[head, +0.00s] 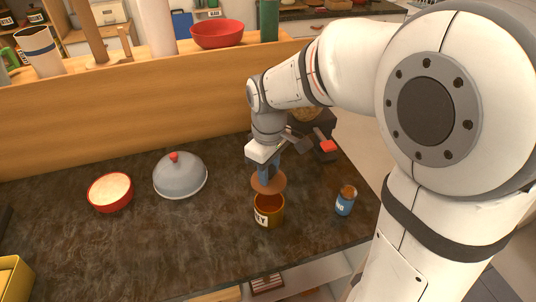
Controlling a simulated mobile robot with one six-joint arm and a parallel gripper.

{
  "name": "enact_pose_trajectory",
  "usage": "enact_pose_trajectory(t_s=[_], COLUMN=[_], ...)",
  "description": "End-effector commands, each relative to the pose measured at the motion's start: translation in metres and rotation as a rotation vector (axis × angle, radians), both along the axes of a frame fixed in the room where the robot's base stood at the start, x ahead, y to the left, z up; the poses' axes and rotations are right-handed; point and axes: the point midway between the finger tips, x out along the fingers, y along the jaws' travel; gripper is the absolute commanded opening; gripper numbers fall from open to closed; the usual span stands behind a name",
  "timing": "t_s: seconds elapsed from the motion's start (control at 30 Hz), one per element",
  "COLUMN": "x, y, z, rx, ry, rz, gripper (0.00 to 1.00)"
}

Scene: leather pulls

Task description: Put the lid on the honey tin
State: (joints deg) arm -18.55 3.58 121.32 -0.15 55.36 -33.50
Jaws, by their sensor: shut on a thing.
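The honey tin (268,211) stands upright and open on the dark counter, with a white label on its front that is partly readable. The lid (268,184) is a round, brownish-orange disc. My gripper (268,172) is shut on the lid and holds it above the tin, slightly toward its far side in the picture. The lid looks a little tilted. The tin's open mouth shows below the lid, so the two appear apart.
A blue jar (345,201) stands to the right of the tin. A grey dome with a red knob (181,177) and a red bowl (110,193) stand to the left. A wooden panel with a shelf (130,110) runs behind the dark counter (170,245), whose front middle is clear.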

Motion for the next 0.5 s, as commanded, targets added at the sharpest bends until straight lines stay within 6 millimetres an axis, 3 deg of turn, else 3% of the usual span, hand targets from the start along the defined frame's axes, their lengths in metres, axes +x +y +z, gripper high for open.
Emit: enact_pose_trajectory(t_s=[0.5], x=[-0.001], y=[0.002], z=[-0.037], rx=[0.000], ry=[0.000], rz=[0.006], gripper=[0.00])
